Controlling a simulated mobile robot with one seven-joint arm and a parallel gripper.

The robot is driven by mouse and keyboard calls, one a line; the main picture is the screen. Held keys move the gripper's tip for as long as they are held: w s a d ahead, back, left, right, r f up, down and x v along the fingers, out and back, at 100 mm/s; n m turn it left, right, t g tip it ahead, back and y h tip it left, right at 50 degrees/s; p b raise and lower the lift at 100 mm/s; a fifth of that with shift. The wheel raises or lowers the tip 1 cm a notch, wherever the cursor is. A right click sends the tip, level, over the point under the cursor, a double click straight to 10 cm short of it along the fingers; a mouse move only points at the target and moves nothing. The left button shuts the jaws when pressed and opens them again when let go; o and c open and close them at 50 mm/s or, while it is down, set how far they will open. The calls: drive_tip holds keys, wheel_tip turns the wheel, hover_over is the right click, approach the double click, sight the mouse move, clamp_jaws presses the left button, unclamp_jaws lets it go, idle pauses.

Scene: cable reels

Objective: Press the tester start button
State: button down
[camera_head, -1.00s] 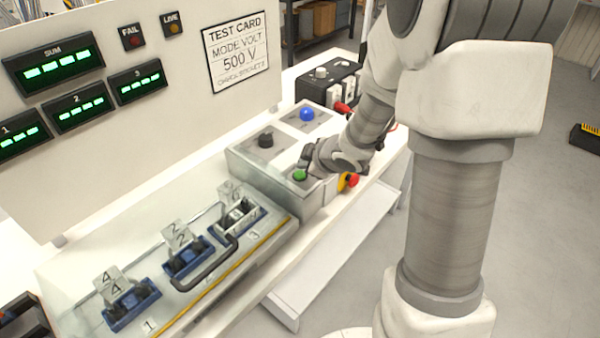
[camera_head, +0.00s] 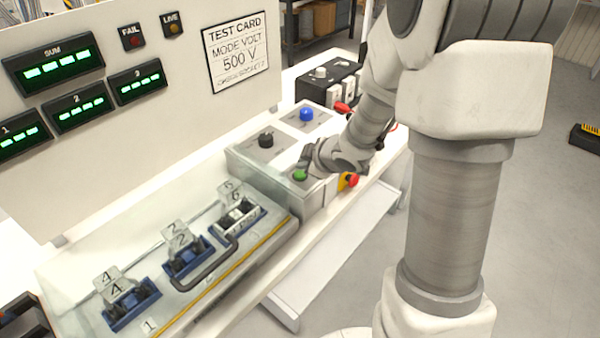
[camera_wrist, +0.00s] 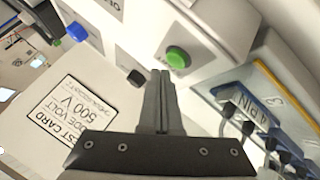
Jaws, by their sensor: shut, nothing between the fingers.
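The green start button (camera_head: 300,175) sits on the front right corner of the light grey tester box (camera_head: 262,183). My gripper (camera_head: 304,164) is shut and empty, with its tip right at the green button in the head view. I cannot tell whether the fingertips touch the button.
A black knob (camera_head: 266,139) and a blue button (camera_head: 306,114) are on the same box. A red emergency stop (camera_head: 351,180) is on its right side. A clear-covered fixture (camera_head: 215,262) with numbered blue sockets lies in front. The test card (camera_head: 236,52) hangs behind.

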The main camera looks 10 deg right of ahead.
sight(304, 176)
drive_tip(key=shift+f, duration=0.1)
drive_tip(key=shift+f+b, duration=0.35)
drive_tip(key=shift+f+b, duration=0.4)
drive_tip(key=shift+f, duration=0.05)
idle(0.5)
idle(0.4)
drive_tip(key=shift+r+p, duration=0.85)
drive_tip(key=shift+p, duration=0.05)
wheel_tip(304, 176, up, 5)
drive_tip(key=p, duration=0.5)
drive_tip(key=shift+r, duration=0.1)
